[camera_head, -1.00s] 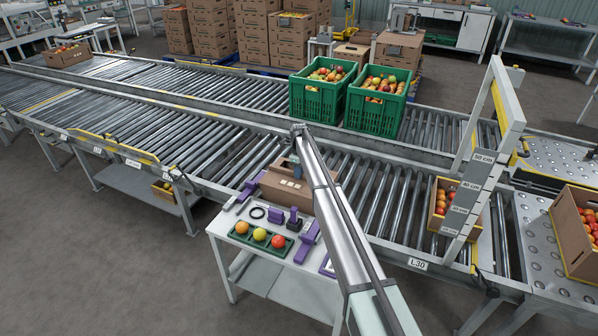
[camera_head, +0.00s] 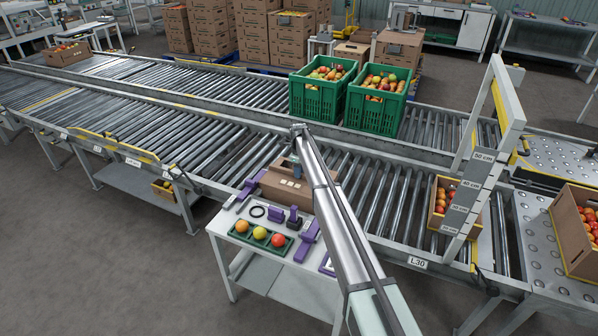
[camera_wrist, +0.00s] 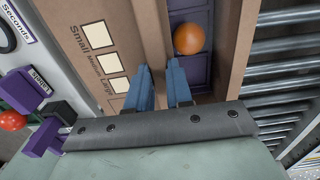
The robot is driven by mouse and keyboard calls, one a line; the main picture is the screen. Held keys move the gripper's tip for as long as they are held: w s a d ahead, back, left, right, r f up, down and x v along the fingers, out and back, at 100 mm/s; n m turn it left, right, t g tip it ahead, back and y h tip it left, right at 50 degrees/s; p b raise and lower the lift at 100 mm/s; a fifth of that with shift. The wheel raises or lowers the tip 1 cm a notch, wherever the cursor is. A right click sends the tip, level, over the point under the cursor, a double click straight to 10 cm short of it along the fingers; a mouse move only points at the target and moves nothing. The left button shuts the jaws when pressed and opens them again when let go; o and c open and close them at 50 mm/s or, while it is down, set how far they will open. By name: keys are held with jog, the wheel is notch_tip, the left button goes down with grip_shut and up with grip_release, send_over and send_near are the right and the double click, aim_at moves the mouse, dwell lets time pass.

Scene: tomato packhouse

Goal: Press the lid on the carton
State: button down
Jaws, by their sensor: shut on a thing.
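The brown cardboard carton (camera_head: 272,187) stands at the near edge of the roller conveyor, by the small table, partly hidden by my arm. In the wrist view, a board printed Small, Medium, Large, which looks like the carton's lid (camera_wrist: 75,22), has three pale boxes. To its right is an opening with a purple insert (camera_wrist: 193,72) and an orange fruit (camera_wrist: 192,38). My gripper (camera_wrist: 162,68) has its blue fingers on either side of the board's edge, shut on it. The gripper also shows over the carton in the head view (camera_head: 297,172).
The small table (camera_head: 222,225) holds a green tray (camera_head: 245,240) of three fruits and several purple tools. Two green crates (camera_head: 377,110) of fruit stand beyond my arm. A measuring gate (camera_head: 483,155) stands over a fruit carton on the right.

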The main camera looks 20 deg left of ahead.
jog(key=shift+f, duration=0.2)
jog(key=c, duration=0.9)
grip_release()
jog(key=shift+c, duration=0.2)
jog(key=c, duration=0.3)
jog(key=shift+r, duration=0.15)
jog(key=shift+r, duration=3.9)
